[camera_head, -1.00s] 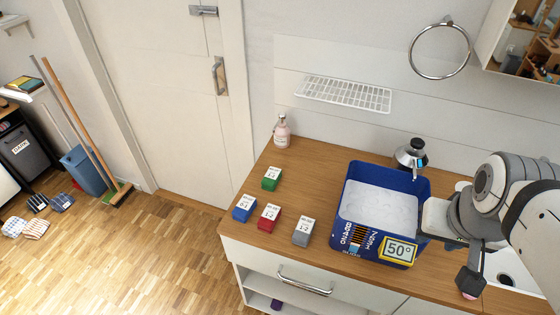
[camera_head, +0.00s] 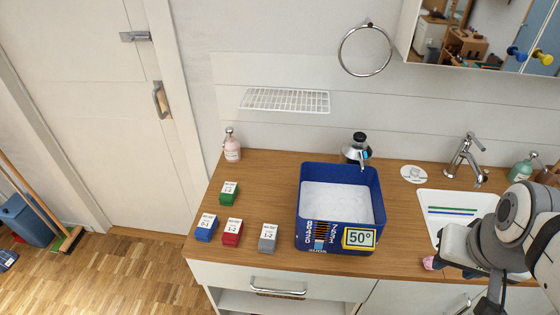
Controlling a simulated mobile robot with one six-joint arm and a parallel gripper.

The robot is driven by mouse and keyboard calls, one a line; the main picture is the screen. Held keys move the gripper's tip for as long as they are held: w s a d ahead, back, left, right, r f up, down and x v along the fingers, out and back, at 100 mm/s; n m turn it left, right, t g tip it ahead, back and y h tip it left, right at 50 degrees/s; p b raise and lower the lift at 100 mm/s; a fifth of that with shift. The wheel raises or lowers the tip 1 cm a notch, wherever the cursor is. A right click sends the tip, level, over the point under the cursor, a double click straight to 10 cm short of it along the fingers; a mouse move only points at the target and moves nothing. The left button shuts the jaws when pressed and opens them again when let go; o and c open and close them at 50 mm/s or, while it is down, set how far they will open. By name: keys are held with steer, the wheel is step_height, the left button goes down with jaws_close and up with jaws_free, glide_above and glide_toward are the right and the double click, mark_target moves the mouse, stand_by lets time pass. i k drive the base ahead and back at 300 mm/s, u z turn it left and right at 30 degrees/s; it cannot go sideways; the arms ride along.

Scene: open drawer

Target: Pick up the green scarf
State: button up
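I cannot make out a green scarf in this view. A small green box (camera_head: 229,193) with a white label stands on the wooden counter (camera_head: 270,170), but it is a box, not cloth. My gripper (camera_head: 452,266) is at the lower right, over the counter's front edge near the sink. My own arm partly covers it, and a pink rounded end shows at its left. Whether its fingers are apart or together is not clear. I see nothing plainly held in it.
A blue tub (camera_head: 340,236) of white powder marked 50° stands mid-counter. Blue (camera_head: 206,228), red (camera_head: 232,233) and grey (camera_head: 268,238) boxes stand left of it. Below is a drawer (camera_head: 230,276).

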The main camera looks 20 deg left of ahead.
mark_target(230, 190)
steer(key=z, duration=2.25)
steer(key=k, duration=2.55)
steer(key=u, duration=1.6)
steer(key=i, duration=1)
steer(key=u, duration=0.05)
